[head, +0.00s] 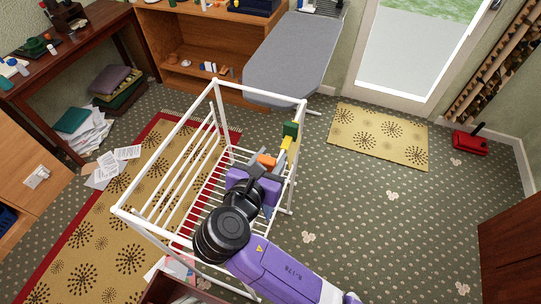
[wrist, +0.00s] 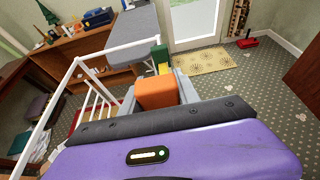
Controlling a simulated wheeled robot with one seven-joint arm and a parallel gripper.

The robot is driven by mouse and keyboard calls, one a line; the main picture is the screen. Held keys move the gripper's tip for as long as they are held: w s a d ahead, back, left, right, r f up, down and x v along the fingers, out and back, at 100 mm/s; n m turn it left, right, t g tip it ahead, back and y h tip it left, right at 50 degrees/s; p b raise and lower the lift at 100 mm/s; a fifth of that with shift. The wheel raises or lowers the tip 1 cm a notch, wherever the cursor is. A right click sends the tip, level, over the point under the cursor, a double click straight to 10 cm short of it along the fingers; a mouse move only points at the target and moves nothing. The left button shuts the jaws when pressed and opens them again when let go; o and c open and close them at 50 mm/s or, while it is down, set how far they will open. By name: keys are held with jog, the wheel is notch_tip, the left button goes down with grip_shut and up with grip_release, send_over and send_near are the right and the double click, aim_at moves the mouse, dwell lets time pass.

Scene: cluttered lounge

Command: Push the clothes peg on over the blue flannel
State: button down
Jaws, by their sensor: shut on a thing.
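My gripper (head: 265,166) is at the right-hand top rail of the white drying rack (head: 257,93). Its grey fingers are shut on an orange block, which I take to be the clothes peg (head: 266,160). The peg also shows between the fingers in the wrist view (wrist: 156,94). Just beyond it on the same rail are a yellow piece (head: 286,143) and a green piece (head: 290,129).
A grey ironing board (head: 298,60) stands behind the rack. A wooden shelf unit (head: 180,66) stands at the back. Papers (head: 112,165) lie on the floor at left. A yellow mat (head: 378,136) lies by the glass door.

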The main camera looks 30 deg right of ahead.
jog(key=shift+f+b, duration=0.45)
jog(key=shift+f, duration=1.85)
jog(key=shift+p, duration=0.55)
jog(key=shift+f, duration=1.45)
dwell(2.4)
jog(key=c, duration=0.8)
grip_release()
jog(key=shift+b+v, duration=0.6)
jog(key=shift+v, duration=3.3)
